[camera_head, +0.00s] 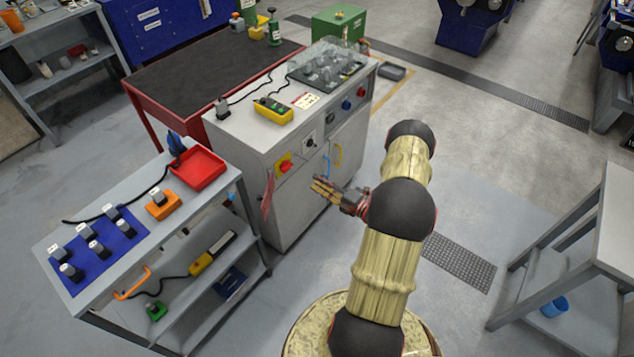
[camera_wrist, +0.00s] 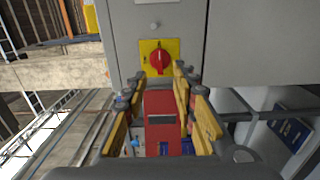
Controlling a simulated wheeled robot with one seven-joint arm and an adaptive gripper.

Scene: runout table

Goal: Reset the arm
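My arm reaches from the bottom of the head view toward the grey cabinet. My gripper (camera_head: 325,187) is in front of the cabinet's lower front, apart from the red rotary switch. In the wrist view my gripper (camera_wrist: 160,82) shows yellow finger pads standing apart. The red switch (camera_wrist: 158,58) on its yellow plate shows beyond the gap between the tips. A red part with a dark slot (camera_wrist: 164,115) shows between the fingers; I cannot tell whether it is held or lies behind them. The same red switch shows in the head view (camera_head: 285,164).
The grey cabinet (camera_head: 283,218) stands ahead, with a yellow button box (camera_head: 273,110) on top. A grey cart (camera_head: 48,246) with a red tray (camera_head: 199,168) stands left. A grey table (camera_head: 617,225) stands right. Floor between the cabinet and that table is mostly clear.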

